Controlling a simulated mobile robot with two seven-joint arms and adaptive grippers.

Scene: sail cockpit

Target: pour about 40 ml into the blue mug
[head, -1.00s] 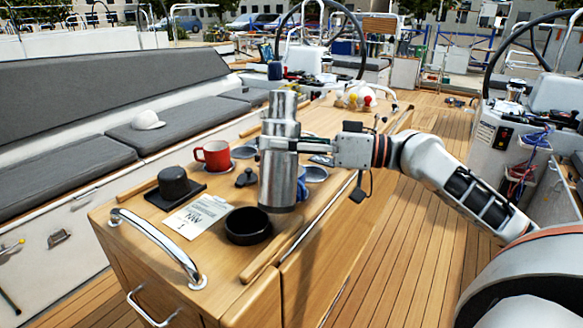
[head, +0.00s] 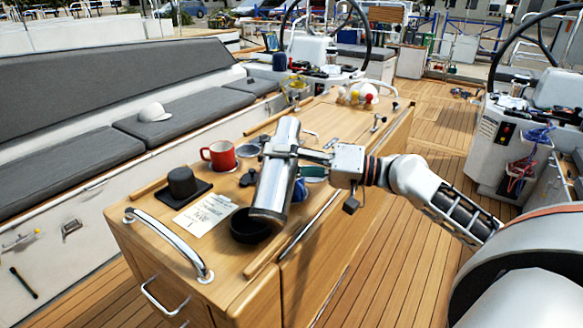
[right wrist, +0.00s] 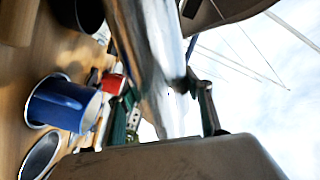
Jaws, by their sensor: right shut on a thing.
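A silver metal flask (head: 275,185) is held by my right gripper (head: 280,153), which is shut around its upper part. The flask leans, its lower end to the left, in front of a black round dish (head: 243,230); its opening cannot be made out. In the right wrist view the flask (right wrist: 150,60) runs between the fingers. The blue mug (head: 300,191) stands on the cockpit table (head: 250,270), mostly hidden behind the flask. In the right wrist view the blue mug (right wrist: 62,104) shows whole, beside the gripper. My left gripper is not in view.
A red mug (head: 220,156) stands on the table behind and left of the flask. A black lidded pot (head: 181,183) on a dark mat and a printed card (head: 205,214) lie to the left. A steel handrail (head: 165,238) edges the table's near end.

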